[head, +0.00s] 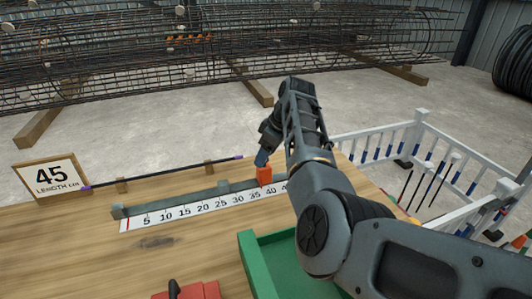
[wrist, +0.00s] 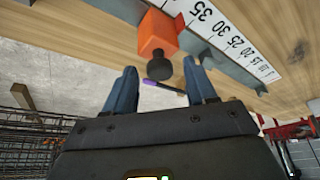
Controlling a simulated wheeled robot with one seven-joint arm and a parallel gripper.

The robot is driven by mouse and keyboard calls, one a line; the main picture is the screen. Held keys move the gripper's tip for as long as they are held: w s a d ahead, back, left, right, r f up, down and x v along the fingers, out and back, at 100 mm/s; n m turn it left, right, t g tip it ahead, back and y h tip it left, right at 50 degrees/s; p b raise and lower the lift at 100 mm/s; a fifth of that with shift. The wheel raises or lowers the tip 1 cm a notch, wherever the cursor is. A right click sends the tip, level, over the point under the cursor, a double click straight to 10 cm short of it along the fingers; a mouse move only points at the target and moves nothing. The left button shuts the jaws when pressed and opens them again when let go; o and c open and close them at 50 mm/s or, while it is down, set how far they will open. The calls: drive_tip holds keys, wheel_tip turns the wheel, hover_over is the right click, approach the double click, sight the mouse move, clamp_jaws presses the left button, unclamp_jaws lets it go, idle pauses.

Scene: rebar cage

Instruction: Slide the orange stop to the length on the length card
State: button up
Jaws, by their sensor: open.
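The length card (head: 50,176) reads 45, with "LENGTH cm" under it, and stands at the left of the bench. The orange stop (head: 264,175) sits on the grey rail (head: 190,198), behind the scale strip (head: 205,208) between the 35 and 40 marks. In the wrist view the orange stop (wrist: 157,35) has a black knob (wrist: 159,66) pointing toward my gripper. My gripper (wrist: 160,76) is open, its blue fingers on either side of the knob's end, with gaps visible.
A thin dark bar (head: 165,172) with purple ends lies on small wooden blocks behind the rail. A green tray (head: 262,264) and a red object (head: 188,290) are at the front. A white fence (head: 400,140) stands right of the bench. The rebar cage (head: 200,55) lies behind.

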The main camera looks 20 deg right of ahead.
drive_tip(key=shift+c, duration=0.5)
clamp_jaws()
